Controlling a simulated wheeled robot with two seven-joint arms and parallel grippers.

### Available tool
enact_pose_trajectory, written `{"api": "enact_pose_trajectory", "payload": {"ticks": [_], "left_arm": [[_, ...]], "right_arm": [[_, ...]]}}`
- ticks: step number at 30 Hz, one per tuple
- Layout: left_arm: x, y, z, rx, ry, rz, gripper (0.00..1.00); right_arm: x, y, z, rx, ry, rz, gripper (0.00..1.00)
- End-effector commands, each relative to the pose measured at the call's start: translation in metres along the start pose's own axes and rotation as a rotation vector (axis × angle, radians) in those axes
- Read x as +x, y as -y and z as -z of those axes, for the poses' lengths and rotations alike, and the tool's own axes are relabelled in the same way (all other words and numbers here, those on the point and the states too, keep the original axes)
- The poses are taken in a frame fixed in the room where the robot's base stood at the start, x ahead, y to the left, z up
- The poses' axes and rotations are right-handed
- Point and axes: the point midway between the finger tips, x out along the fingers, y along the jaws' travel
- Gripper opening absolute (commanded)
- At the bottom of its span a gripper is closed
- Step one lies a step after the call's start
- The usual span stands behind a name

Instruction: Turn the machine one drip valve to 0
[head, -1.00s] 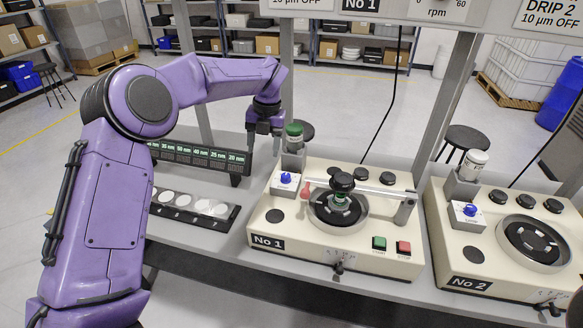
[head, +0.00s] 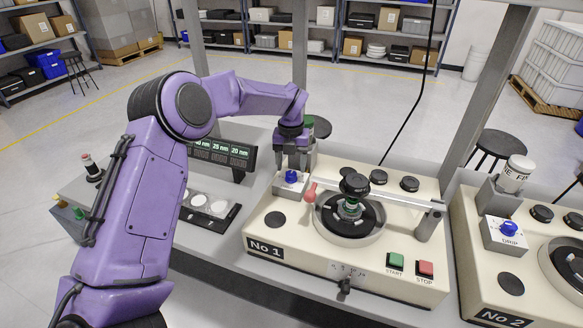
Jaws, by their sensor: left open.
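Machine one (head: 290,225) is a cream box labelled No 1 on the bench. Its drip valve is a blue knob (head: 292,177) on a small white block at the machine's back left corner. The scale marks on that block are too small to read. My left gripper (head: 291,166) points down just behind and above the blue knob, its fingers apart. I cannot tell whether they touch the knob. The gripper hides most of the green-capped bottle (head: 309,121) behind it. My right gripper is not in view.
Green START (head: 396,261) and red STOP (head: 426,269) buttons sit in front. Machine two (head: 470,240) stands to the right, a sample tray (head: 209,209) to the left.

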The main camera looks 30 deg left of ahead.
Motion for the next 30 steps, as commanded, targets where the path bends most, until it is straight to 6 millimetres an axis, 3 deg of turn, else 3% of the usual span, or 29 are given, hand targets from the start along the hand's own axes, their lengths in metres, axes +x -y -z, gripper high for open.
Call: {"api": "enact_pose_trajectory", "payload": {"ticks": [6, 14, 19, 20, 30], "left_arm": [[0.025, 0.0, 0.0, 0.0, 0.0, -0.001, 0.61], [0.029, 0.0, 0.0, 0.0, 0.0, -0.001, 0.61], [0.029, 0.0, 0.0, 0.0, 0.0, -0.001, 0.09], [0.029, 0.0, 0.0, 0.0, 0.0, -0.001, 0.05], [0.031, 0.0, -0.001, -0.041, 0.002, 0.0, 0.05]], "right_arm": [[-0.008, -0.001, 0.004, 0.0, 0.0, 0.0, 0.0], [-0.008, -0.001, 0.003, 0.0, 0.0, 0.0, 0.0], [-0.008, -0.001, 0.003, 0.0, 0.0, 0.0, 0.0], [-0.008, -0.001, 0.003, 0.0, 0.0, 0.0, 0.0], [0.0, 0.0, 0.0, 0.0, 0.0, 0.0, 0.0]]}}
